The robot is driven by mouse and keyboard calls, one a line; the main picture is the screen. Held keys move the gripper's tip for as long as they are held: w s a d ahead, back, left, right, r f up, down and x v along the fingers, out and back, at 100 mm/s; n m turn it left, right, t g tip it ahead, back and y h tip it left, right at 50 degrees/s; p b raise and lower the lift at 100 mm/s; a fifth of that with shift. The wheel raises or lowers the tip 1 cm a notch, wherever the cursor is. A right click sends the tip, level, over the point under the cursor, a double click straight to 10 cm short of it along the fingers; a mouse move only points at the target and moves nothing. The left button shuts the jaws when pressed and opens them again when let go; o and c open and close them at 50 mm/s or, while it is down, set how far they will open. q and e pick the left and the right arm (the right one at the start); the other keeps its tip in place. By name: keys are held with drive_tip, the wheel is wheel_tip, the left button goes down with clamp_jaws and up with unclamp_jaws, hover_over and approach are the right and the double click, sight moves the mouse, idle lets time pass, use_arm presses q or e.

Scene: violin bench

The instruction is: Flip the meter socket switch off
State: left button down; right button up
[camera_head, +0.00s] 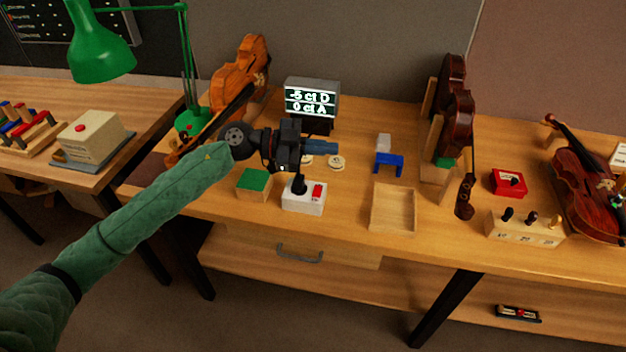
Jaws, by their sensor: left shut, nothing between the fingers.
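The meter socket is a small white box (303,197) on the bench, with a red switch (318,191) on its right half. A black plug-like piece (299,187) stands upright on its left half. I cannot tell which way the switch is tilted. The meter (312,99) stands behind, its lit screen reading "-5 ct D" and "0 ct A". My left gripper (332,148) is shut and empty, above and behind the white box and apart from the switch, its blue fingers pointing right. My right gripper is not in view.
A green-topped block (254,183) stands left of the socket. An empty wooden tray (393,228) lies to its right, with a blue stand (388,164) behind. Two pale discs lie near the gripper. A green lamp (101,45) and violin (241,77) stand behind my left arm.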

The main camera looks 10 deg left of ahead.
use_arm(q)
drive_tip(key=w+a+f+y, duration=0.1)
drive_tip(key=a+f+y, duration=0.1)
drive_tip(key=a+y, duration=0.2)
drive_tip(key=w+a+f+n+g+y, duration=0.1)
drive_tip(key=w+a+f+y, duration=0.1)
drive_tip(key=a, duration=0.4)
drive_tip(key=shift+w+a+n+g+y, duration=0.25)
drive_tip(key=shift+w+n+g+y, duration=0.05)
drive_tip(key=shift+y, duration=0.6)
drive_tip(key=shift+d, duration=0.1)
